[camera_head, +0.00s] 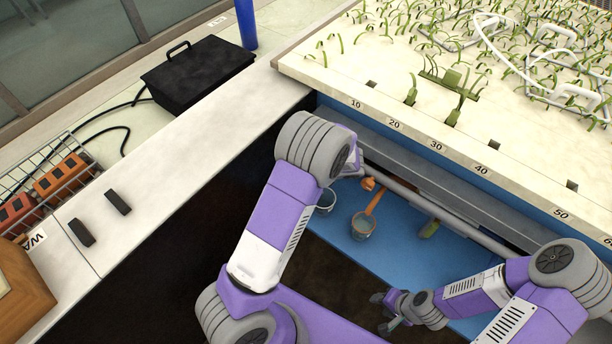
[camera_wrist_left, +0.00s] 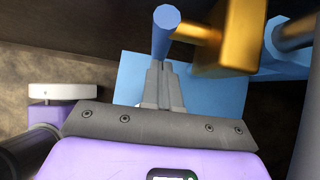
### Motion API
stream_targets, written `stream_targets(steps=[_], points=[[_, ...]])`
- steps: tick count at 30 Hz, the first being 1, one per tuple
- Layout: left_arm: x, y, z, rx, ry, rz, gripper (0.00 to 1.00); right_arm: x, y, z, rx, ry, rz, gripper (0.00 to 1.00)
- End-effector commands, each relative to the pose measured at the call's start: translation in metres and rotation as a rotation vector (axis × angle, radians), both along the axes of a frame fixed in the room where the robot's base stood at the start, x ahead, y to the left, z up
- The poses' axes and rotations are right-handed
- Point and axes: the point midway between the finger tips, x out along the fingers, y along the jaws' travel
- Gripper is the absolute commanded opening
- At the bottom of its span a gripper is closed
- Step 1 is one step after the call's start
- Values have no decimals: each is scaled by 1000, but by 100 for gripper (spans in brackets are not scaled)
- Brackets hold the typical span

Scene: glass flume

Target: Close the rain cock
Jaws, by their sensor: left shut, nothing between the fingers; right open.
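In the left wrist view, a brass-coloured block with a short stem (camera_wrist_left: 222,38) stands just beyond my left gripper and to its right; it looks like a cock body. A blue rod (camera_wrist_left: 165,34) with a rounded end stands right at the fingertips, beside the stem. My left gripper (camera_wrist_left: 162,68) is shut and empty; I cannot tell whether its tips touch the rod. In the head view my left arm reaches under the flume's edge, and its gripper is hidden. My right gripper (camera_head: 380,312) is open and empty, low in front of the flume.
Under the planted flume bed (camera_head: 330,71) runs a grey pipe (camera_head: 465,228). A black case (camera_head: 198,75) and wire basket (camera_head: 52,180) are left.

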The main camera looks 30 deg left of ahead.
Motion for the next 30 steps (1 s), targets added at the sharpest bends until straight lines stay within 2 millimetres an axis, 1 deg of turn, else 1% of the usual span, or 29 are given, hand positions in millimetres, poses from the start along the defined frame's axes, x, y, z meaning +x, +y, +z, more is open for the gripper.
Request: stream_targets(steps=[8,18,23,26,30], points=[[0,0,1,0,0,0,0,0,0,1,0,0,0,46],[0,0,16,-1,0,0,0,0,0,15,0,0,0,46],[0,-2,19,-1,-1,-1,0,0,0,16,0,0,0,46],[0,-9,28,0,-2,-2,0,0,0,19,0,0,0,46],[-1,-24,48,-2,-3,-2,0,0,0,27,0,0,0,46]])
